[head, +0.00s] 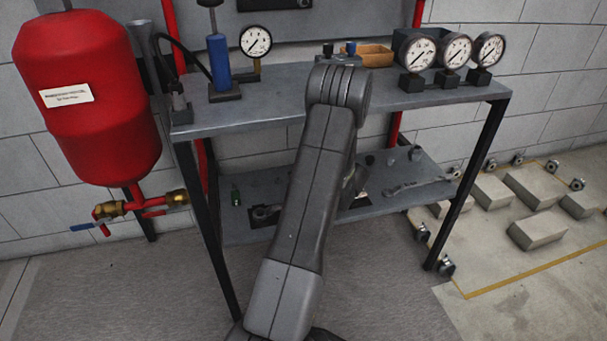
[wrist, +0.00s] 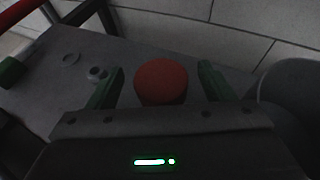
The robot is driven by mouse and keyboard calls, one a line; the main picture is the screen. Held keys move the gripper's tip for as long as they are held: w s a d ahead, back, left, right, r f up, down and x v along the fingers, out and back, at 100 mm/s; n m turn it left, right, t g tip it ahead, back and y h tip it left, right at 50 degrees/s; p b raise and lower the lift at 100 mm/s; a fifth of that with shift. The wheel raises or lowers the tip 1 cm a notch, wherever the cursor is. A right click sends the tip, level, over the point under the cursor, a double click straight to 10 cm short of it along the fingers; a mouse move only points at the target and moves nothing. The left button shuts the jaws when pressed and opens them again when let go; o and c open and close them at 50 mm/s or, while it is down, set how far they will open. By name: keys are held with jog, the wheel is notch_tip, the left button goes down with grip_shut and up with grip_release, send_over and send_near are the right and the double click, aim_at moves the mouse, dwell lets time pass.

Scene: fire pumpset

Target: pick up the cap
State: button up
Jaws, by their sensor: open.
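In the wrist view a round red cap (wrist: 161,82) sits on the grey surface between the fingers of my gripper (wrist: 161,75). The gripper is open, with one green-edged finger on each side of the cap and a visible gap on both sides. The cap's near lower part is hidden by the gripper body. In the head view my arm reaches to the lower shelf (head: 255,226) and hides the cap and most of the gripper.
A wrench (head: 415,186) lies on the lower shelf. The upper shelf (head: 270,105) and black table legs (head: 470,190) surround the space.

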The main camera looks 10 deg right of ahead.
jog(key=shift+x, duration=0.75)
jog(key=shift+c, duration=0.4)
jog(key=c, duration=1)
jog(key=shift+c, duration=0.2)
jog(key=shift+r, duration=0.15)
